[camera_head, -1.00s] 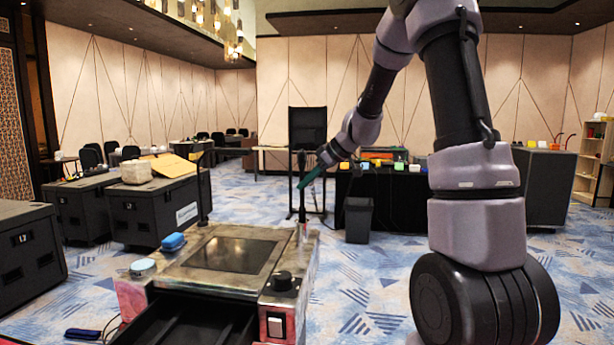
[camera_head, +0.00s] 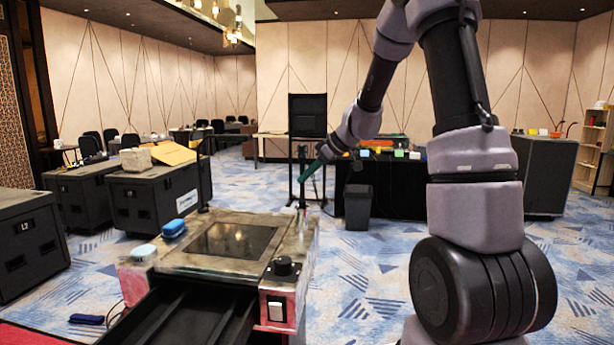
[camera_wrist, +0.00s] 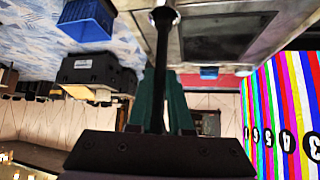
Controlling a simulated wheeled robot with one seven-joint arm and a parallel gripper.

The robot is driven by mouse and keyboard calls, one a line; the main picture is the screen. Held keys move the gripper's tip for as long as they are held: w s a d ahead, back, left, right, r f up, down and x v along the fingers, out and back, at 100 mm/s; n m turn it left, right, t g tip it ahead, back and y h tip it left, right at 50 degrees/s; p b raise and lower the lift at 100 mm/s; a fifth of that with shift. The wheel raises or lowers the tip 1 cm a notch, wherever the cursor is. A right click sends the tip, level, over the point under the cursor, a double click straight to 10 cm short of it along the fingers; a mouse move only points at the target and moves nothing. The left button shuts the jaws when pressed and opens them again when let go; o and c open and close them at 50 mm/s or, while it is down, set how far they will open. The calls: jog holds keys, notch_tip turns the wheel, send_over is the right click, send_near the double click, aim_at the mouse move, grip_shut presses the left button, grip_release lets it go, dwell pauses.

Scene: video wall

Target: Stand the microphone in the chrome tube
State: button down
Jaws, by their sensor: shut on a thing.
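The microphone is a slim black stick with a dark head (camera_head: 302,152). It stands about upright at the back right corner of the console (camera_head: 180,262). My gripper (camera_head: 305,180) has teal fingers and is shut on the microphone. In the wrist view my gripper (camera_wrist: 163,80) has the black shaft (camera_wrist: 162,50) between its fingers. A pale, shiny ring, seemingly the rim of the chrome tube (camera_wrist: 172,14), shows around the shaft's far end. The tube is tiny in the head view, at the microphone's foot. I cannot tell how deep the shaft sits in it.
The console carries a dark screen (camera_head: 232,240), a black knob (camera_head: 283,267), a blue object (camera_head: 173,228) and a round pale-blue object (camera_head: 143,252). Its front drawer (camera_head: 175,320) is open. A black bin (camera_head: 358,207) and a draped table stand behind. Patterned carpet is clear to the right.

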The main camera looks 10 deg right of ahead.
jog(key=shift+f, duration=0.1)
jog(key=shift+f, duration=1.15)
jog(key=c, duration=0.8)
grip_release()
jog(key=shift+o, duration=0.2)
jog(key=v, duration=1)
jog(key=shift+d+r, duration=0.25)
jog(key=shift+s, duration=0.15)
